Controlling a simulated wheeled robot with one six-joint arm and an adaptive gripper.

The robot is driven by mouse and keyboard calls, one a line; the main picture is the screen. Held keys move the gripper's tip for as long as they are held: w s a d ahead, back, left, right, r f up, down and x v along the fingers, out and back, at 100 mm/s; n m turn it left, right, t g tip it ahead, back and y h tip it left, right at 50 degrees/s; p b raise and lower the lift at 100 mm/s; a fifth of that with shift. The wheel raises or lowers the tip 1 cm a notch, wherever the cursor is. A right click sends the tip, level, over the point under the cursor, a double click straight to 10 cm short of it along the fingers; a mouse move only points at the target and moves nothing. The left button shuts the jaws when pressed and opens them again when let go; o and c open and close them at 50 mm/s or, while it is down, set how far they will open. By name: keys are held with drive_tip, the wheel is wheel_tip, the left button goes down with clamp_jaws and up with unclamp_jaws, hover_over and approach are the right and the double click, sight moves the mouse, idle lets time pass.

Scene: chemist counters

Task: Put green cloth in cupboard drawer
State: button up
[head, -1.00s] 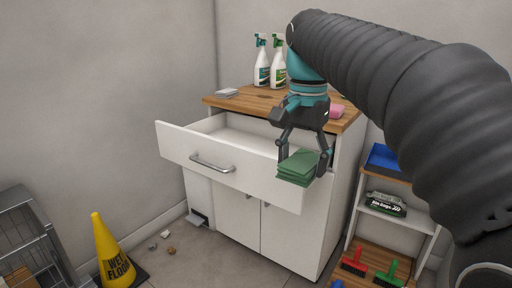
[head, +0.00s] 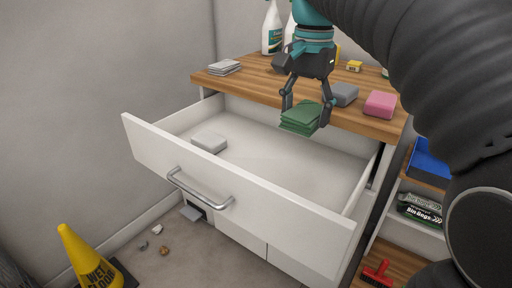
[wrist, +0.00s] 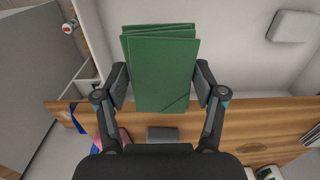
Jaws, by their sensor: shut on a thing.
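The green cloth (head: 300,118) is a folded stack held between the fingers of my gripper (head: 307,108). In the head view it hangs above the back part of the open white drawer (head: 250,180), near the wooden top's front edge. In the wrist view the cloth (wrist: 162,68) sits between both fingers, with the drawer's pale floor (wrist: 235,45) beyond it. The drawer is pulled well out, with a metal handle (head: 200,192) on its front. My gripper hides part of the top behind it.
A white block (head: 209,142) lies in the drawer's left part. On the wooden top (head: 255,75) are grey cloths (head: 225,67), a grey sponge (head: 343,94), a pink sponge (head: 380,103) and a spray bottle (head: 272,30). The drawer's middle and right are clear. A yellow wet-floor cone (head: 85,255) stands at lower left.

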drive_tip(key=shift+w+f, duration=0.25)
drive_tip(key=shift+w, duration=0.3)
wheel_tip(320, 180, down, 7)
drive_tip(key=b, duration=0.2)
approach(250, 168)
drive_tip(key=s+f, duration=0.1)
drive_tip(key=s, duration=0.1)
drive_tip(key=s+f, duration=0.1)
drive_tip(key=shift+s+f, duration=0.4)
drive_tip(key=shift+a+f, duration=0.1)
drive_tip(key=shift+f, duration=1.95)
drive_tip(key=shift+f, duration=0.1)
drive_tip(key=o, duration=1.2)
